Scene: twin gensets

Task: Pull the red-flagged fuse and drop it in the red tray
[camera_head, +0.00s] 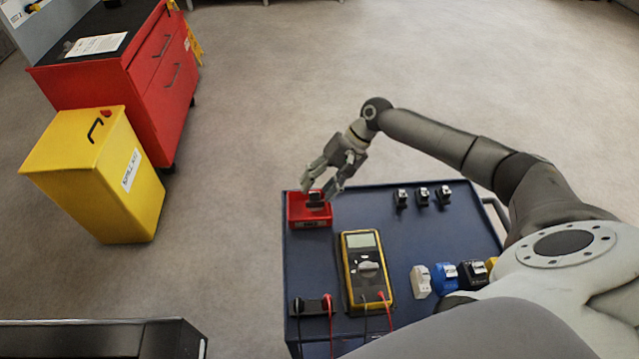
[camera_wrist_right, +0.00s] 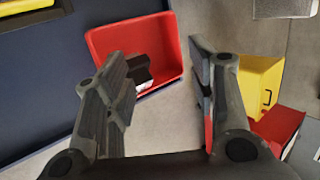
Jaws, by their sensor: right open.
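The red tray (camera_head: 296,214) stands at the far left corner of the blue cart top. My right gripper (camera_head: 325,188) is above the tray, open, with its fingers pointing down. A small black block (camera_head: 315,199), which looks like a fuse, is at the tray below the fingers. In the right wrist view the black block (camera_wrist_right: 141,72) lies inside the tray (camera_wrist_right: 172,38), partly behind one finger, and nothing is between the fingers of the gripper (camera_wrist_right: 165,90). I cannot make out a red flag on the block. My left gripper is not in view.
The blue cart top (camera_head: 375,215) also holds a yellow multimeter (camera_head: 368,272) with leads, three small black-and-white parts (camera_head: 423,196) at the back right, and several coloured blocks (camera_head: 446,277) in front. A yellow bin (camera_head: 105,180) and red cabinet (camera_head: 150,85) stand left.

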